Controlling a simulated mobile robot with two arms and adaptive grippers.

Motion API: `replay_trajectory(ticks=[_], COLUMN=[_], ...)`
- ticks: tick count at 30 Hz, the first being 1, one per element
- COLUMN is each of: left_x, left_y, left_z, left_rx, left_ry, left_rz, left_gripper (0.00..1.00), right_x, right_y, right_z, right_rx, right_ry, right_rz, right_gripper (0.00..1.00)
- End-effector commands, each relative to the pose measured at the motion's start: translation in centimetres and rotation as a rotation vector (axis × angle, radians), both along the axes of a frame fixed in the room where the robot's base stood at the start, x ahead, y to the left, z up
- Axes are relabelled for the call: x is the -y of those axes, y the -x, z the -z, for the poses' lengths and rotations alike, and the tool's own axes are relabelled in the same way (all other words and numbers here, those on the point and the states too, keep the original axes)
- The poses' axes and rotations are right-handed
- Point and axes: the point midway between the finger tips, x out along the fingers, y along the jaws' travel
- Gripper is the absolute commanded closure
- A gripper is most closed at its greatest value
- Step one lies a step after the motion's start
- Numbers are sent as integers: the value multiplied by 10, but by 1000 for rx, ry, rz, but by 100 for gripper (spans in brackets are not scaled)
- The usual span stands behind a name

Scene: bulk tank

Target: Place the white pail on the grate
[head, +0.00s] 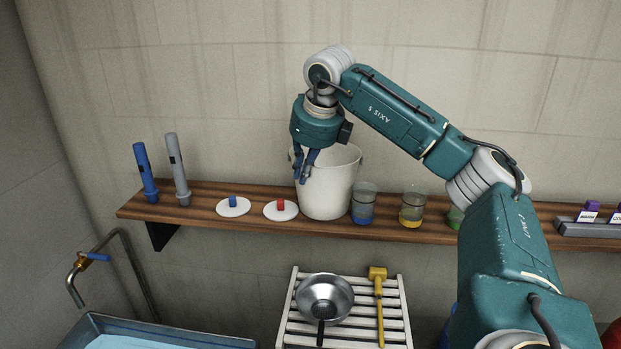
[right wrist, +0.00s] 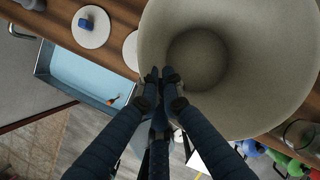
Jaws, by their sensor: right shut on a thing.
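The white pail (head: 331,188) is upright at the wooden shelf, and its base appears to rest on the board. My right gripper (head: 302,178) reaches down to the pail's left side and is shut on its rim. In the right wrist view the fingertips (right wrist: 160,76) meet at the near rim of the pail (right wrist: 265,95), which looks empty. The grate (head: 394,326) is a white slatted rack below the shelf. My left gripper is not in view.
On the shelf (head: 240,220), two white lids (head: 233,207) and two upright tubes (head: 178,168) stand left of the pail. Glass beakers (head: 363,205) stand close on its right. A blue basin (head: 160,335) and a brass tap (head: 80,265) are at lower left.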

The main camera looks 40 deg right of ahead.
Motion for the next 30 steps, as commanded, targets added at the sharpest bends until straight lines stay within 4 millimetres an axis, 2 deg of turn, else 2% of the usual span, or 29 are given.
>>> replay_trajectory(ticks=[8,20,24,30], left_x=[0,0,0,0], left_y=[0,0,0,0], left_z=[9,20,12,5], left_rx=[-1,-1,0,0], left_ry=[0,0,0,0], left_rz=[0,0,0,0], left_gripper=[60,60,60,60], right_x=[-1,-2,-1,0], right_y=[-1,-1,0,0], right_z=[-29,-118,-150,-179], right_rx=[7,6,6,3], right_ry=[-2,-3,0,0], right_rz=[-1,-2,-1,0], right_gripper=[100,100,100,100])
